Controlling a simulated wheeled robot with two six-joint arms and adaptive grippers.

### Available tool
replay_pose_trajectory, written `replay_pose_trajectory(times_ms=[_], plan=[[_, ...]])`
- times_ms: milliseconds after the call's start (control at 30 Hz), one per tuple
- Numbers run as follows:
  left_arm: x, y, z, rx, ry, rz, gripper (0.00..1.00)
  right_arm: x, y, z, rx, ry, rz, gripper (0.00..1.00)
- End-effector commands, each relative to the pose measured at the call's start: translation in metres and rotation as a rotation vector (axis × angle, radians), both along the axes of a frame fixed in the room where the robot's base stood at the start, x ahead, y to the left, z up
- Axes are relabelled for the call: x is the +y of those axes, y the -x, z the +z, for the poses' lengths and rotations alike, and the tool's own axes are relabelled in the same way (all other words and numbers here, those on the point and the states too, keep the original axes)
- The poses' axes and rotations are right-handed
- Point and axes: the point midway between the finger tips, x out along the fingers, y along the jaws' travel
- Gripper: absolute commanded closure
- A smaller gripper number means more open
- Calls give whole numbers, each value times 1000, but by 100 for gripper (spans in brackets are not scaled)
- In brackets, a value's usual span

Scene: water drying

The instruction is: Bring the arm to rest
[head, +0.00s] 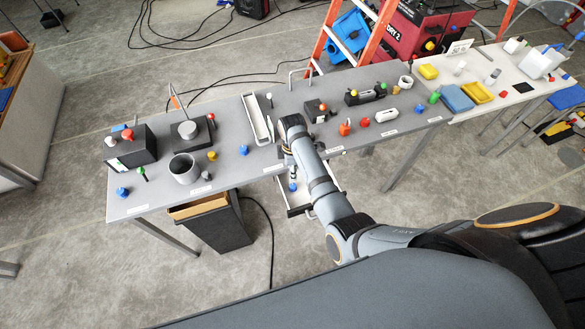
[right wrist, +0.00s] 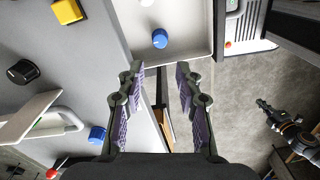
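My right arm (head: 318,180) reaches in from the right over the grey table (head: 240,165) in the head view. Its gripper is mostly hidden by the arm there. In the right wrist view my right gripper (right wrist: 160,72) is open, with its two purple-padded fingers apart and nothing between them. Ahead of the fingertips is an open white drawer (right wrist: 197,40) with a small blue object (right wrist: 160,39) in it. In the head view the drawer (head: 322,176) sticks out at the table's front edge, beside and under my arm.
On the table stand a grey mug (head: 185,168), a black box (head: 130,147), a white tray (head: 256,119) and several coloured knobs. A black bin (head: 222,228) stands below. A white table (head: 470,85) is at the right; an orange ladder (head: 375,40) is behind.

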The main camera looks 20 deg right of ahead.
Motion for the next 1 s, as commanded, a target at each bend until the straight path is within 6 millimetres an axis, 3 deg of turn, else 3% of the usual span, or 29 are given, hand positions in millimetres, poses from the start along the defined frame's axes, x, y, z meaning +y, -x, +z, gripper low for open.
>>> replay_pose_trajectory(times_ms=[667,767,833,1000], plan=[[-1,0,0,0,1,0,100,-3,4,4,-2,1,-20,65],[-1,0,0,0,1,0,100,-21,22,1,-28,8,-158,65],[-1,0,0,0,1,0,100,-43,46,2,-67,15,-335,65],[-1,-3,0,-4,1,0,100,-79,102,26,-174,2,-718,65]])
